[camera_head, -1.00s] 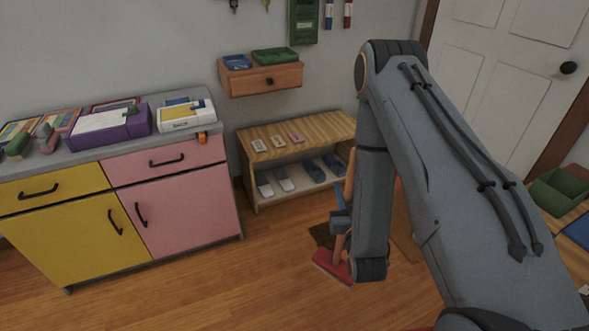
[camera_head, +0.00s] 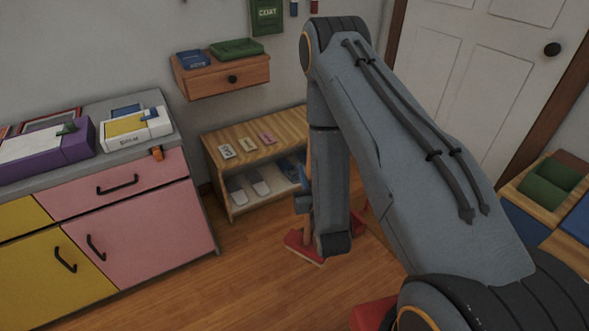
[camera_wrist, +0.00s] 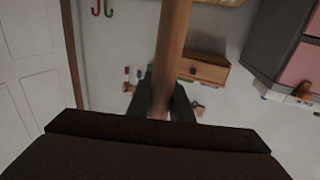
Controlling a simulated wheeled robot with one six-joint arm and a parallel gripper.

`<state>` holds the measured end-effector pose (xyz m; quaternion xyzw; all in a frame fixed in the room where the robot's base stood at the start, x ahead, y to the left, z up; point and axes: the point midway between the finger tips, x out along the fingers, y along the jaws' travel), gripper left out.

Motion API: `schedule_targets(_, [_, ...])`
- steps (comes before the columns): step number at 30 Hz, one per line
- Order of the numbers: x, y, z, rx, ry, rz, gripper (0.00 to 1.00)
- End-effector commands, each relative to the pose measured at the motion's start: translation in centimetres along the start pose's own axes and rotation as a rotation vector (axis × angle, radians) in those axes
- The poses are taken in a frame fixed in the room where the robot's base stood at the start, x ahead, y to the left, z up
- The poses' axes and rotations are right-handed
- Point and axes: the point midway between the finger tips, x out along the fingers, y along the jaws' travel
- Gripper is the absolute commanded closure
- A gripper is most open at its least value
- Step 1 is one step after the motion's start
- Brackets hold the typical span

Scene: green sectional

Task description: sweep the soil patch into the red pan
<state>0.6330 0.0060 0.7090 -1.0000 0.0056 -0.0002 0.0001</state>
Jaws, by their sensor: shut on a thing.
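A broom with a wooden handle (camera_head: 308,222) and a red head (camera_head: 304,248) stands nearly upright, its head low at the wooden floor. My gripper (camera_head: 302,203) is shut around the handle, mostly hidden behind my arm in the head view. In the wrist view the handle (camera_wrist: 172,45) runs up between the two dark fingers of my gripper (camera_wrist: 163,100). A red piece (camera_head: 358,213) shows low beside my forearm, partly covered; I cannot tell whether it is the pan. I cannot make out the soil patch now.
A low wooden shelf (camera_head: 255,135) with shoes stands behind the broom. A yellow and pink cabinet (camera_head: 140,225) is at left, a wall drawer (camera_head: 225,78) above the shelf. A white door (camera_head: 480,75) and a table with green bins (camera_head: 552,185) are at right. Floor left of the broom is clear.

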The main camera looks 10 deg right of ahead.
Motion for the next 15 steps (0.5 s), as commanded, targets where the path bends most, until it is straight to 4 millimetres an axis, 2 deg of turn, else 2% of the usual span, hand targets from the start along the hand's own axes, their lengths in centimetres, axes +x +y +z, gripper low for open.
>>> schedule_targets(3, [2.2, 0.8, 2.4, -0.001, 0.004, 0.037, 1.0])
schedule_targets(15, [9.1, 2.3, 8.2, 0.001, 0.005, 0.156, 1.0])
